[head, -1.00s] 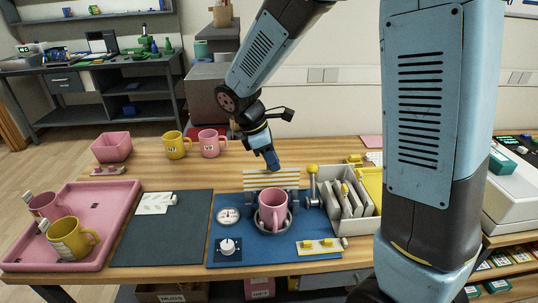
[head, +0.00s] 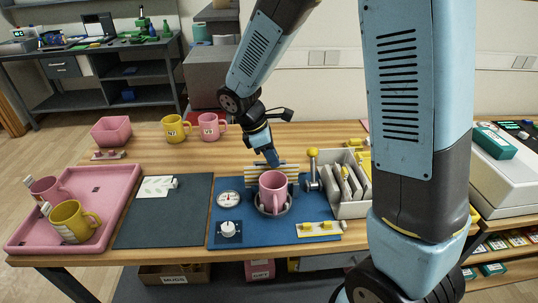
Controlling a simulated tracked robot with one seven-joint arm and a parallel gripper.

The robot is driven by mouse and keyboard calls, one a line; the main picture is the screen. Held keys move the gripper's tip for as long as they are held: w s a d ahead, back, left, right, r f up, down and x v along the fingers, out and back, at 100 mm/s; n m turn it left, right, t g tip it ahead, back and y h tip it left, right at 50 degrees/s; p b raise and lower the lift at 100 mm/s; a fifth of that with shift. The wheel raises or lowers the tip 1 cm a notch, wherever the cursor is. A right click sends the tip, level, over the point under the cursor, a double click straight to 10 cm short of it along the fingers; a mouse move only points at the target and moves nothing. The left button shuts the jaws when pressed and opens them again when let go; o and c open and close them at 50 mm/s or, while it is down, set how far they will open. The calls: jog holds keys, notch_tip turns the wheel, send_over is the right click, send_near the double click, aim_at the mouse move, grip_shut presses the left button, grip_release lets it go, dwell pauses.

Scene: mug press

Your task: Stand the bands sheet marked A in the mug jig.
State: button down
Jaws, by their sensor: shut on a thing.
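The bands sheet (head: 291,170), striped yellow, white and grey, stands behind the pink mug (head: 272,188). My gripper (head: 272,160) is shut on its upper edge from above. No letter A can be read on it. The mug sits upright in the grey mug jig (head: 283,207) on the blue mat. The mug hides the middle and lower part of the sheet, so I cannot tell whether its lower edge touches the jig.
A yellow-knobbed lever (head: 312,165) and a rack of grey plates (head: 352,206) stand right of the jig. A dial (head: 229,199) is at its left. A leaf-pattern sheet (head: 155,188) lies on the dark mat (head: 165,225). A pink tray (head: 112,190) holds two mugs.

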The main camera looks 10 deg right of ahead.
jog(key=shift+c, duration=1.9)
grip_release()
jog(key=shift+r, duration=0.1)
jog(key=shift+r, duration=2.9)
jog(key=shift+d+r, duration=0.15)
jog(key=shift+r, duration=0.1)
jog(key=s+d+r+m+t+y, duration=0.4)
jog(key=s+d+r+m+t, duration=0.1)
jog(key=s+d+r+m, duration=1)
jog(key=s+m, duration=0.2)
jog(key=shift+m+t, duration=0.3)
jog(key=shift+t, duration=0.1)
